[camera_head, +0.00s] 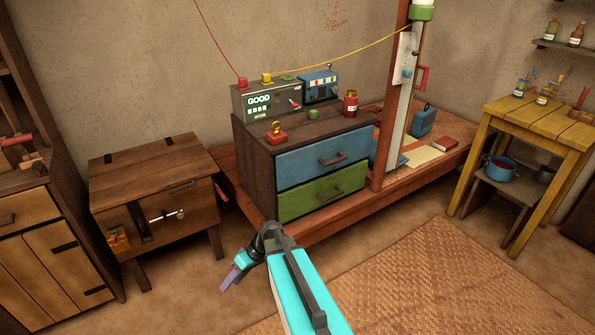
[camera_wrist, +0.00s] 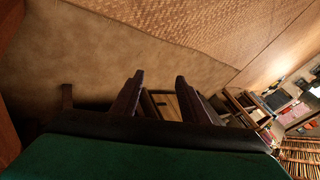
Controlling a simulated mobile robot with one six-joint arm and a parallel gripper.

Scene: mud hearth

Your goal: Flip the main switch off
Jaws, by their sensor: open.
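A tall pale panel (camera_head: 402,85) is fixed to the red-brown post and carries a lever with a red handle (camera_head: 422,77) on its right side. A grey box (camera_head: 262,98) with a lit "GOOD" display stands on the chest and has a small red-tipped lever (camera_head: 295,103) on its front. No label shows which is the main switch. My gripper (camera_head: 230,281) is low in front of the chest, pointing left, well apart from both levers. In the wrist view my gripper (camera_wrist: 159,80) has its two fingers apart with nothing between them.
The chest (camera_head: 255,165) has a blue and a green drawer, with small items on top. A blue box (camera_head: 319,84) stands beside the grey box. A wooden cabinet (camera_head: 150,165) stands left, a yellow table (camera_head: 545,120) right. The woven mat (camera_head: 440,270) is clear.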

